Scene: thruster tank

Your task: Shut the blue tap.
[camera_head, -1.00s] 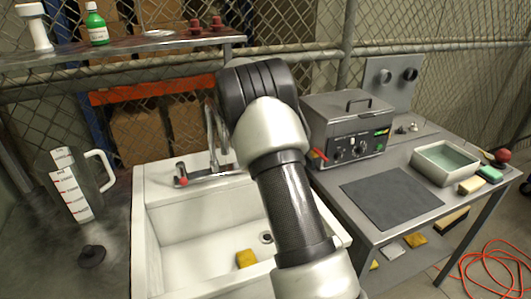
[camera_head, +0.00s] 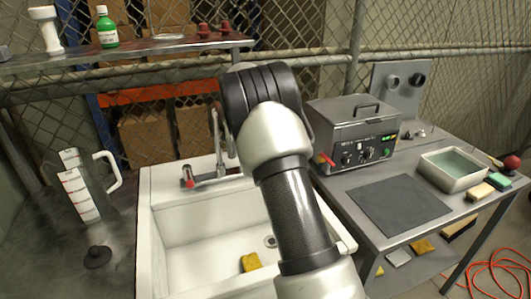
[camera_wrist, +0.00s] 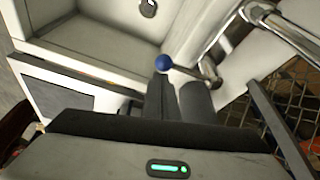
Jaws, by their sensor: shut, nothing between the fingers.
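The blue tap's round knob (camera_wrist: 163,62) shows in the wrist view at the end of a short metal lever (camera_wrist: 203,74), beside the chrome faucet pipe (camera_wrist: 285,25). My gripper (camera_wrist: 172,84) is shut and empty, its dark fingertips right by the knob and lever. I cannot tell whether they touch. In the head view my arm hides the blue tap and my gripper. The faucet (camera_head: 219,150) stands at the back of the white sink (camera_head: 190,225), with the red tap (camera_head: 187,178) on its left.
Right of the sink, a table holds a grey machine (camera_head: 352,135), a dark mat (camera_head: 398,205) and a tray of liquid (camera_head: 452,168). A measuring jug (camera_head: 85,185) and a black stopper (camera_head: 97,257) are on the left. A shelf (camera_head: 130,50) runs above. A yellow sponge (camera_head: 251,262) lies in the sink.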

